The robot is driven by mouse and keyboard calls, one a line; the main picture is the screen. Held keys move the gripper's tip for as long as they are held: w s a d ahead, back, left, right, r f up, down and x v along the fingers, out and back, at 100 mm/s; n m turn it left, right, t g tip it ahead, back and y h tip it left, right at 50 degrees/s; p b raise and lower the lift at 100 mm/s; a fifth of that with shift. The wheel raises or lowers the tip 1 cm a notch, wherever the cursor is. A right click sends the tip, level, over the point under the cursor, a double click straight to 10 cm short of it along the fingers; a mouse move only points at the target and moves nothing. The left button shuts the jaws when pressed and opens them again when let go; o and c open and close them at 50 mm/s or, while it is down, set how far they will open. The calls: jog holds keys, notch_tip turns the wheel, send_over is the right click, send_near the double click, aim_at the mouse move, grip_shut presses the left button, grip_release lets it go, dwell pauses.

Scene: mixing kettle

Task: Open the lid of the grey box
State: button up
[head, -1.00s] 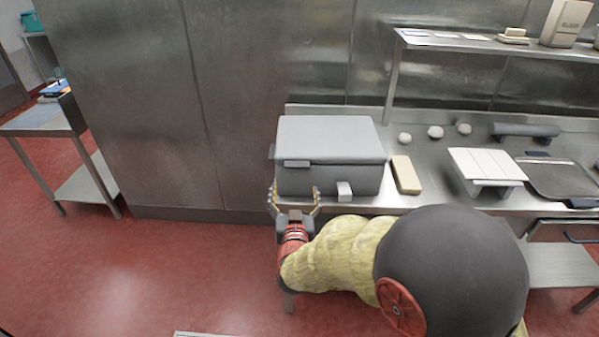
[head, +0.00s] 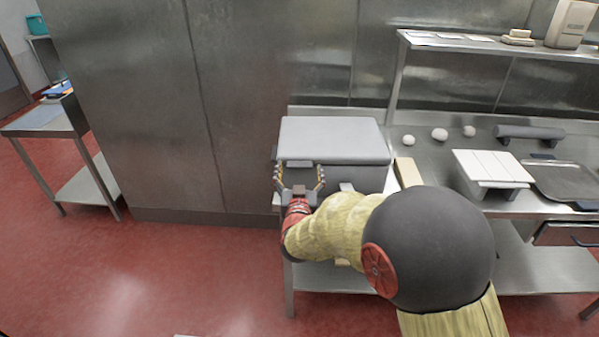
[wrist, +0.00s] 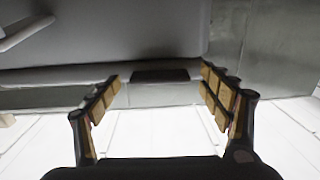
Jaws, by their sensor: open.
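The grey box (head: 350,176) stands on the steel counter with its lid (head: 335,138) shut. A small tab (head: 300,164) sticks out at the front left of the lid. My gripper (head: 300,172) is open at the box's front left, with one finger to each side of the tab in the head view. In the wrist view, the box's grey surface (wrist: 110,32) fills the upper part. A dark tab (wrist: 160,75) lies between and beyond the open fingers (wrist: 160,82). Whether any finger touches it, I cannot tell. My arm hides the lower front of the box.
A tan block (head: 408,172) stands just right of the box. A white slatted stand (head: 490,168) and a dark tray (head: 565,178) are farther right. Several pale round items (head: 439,134) lie behind. A shelf (head: 480,43) runs above. The floor left of the counter is clear.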

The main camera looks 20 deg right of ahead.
jog(key=shift+c, duration=0.5)
jog(key=c, duration=1.5)
jog(key=shift+c, duration=0.4)
jog(key=shift+r, duration=0.1)
